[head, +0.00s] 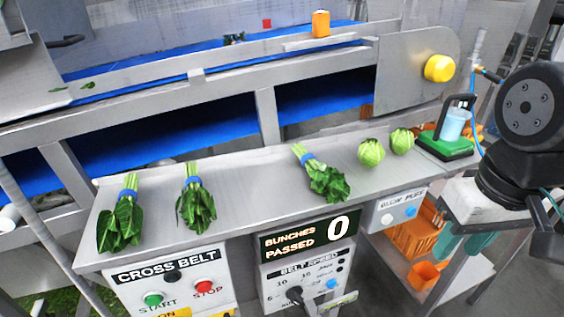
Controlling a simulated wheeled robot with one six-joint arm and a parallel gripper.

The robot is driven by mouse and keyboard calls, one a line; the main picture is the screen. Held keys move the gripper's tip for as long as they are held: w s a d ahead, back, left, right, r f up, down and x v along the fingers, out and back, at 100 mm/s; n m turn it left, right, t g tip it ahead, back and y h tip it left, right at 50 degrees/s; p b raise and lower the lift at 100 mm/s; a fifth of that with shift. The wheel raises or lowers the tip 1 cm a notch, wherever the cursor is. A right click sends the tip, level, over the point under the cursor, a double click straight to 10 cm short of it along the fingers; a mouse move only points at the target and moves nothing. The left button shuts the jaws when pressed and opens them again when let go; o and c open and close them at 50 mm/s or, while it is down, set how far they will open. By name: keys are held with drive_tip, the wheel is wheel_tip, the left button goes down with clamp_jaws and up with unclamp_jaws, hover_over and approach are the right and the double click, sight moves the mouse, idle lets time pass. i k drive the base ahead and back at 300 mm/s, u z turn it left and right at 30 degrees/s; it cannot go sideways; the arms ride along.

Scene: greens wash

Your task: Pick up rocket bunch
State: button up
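Three leafy green bunches lie on the grey metal shelf (240,205), each with pale stems and a blue band. The left bunch (120,226) has broad, smooth-looking dark leaves. The middle bunch (197,209) is narrower, with darker, ragged leaves. The right bunch (328,182) lies at a slant, its leaves toward the lower right. I cannot tell for certain which one is rocket.
Two round green heads (371,152) (401,141) sit on the shelf's right part, near a green-based device with a clear vessel (454,125). A blue conveyor belt (215,57) runs behind. Control panels (168,285) face front. Bare shelf separates the bunches.

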sight(199, 213)
drive_tip(key=z, duration=2.55)
drive_tip(key=k, duration=2.85)
drive_tip(key=u, duration=1.9)
drive_tip(key=i, duration=0.5)
drive_tip(key=z, duration=0.1)
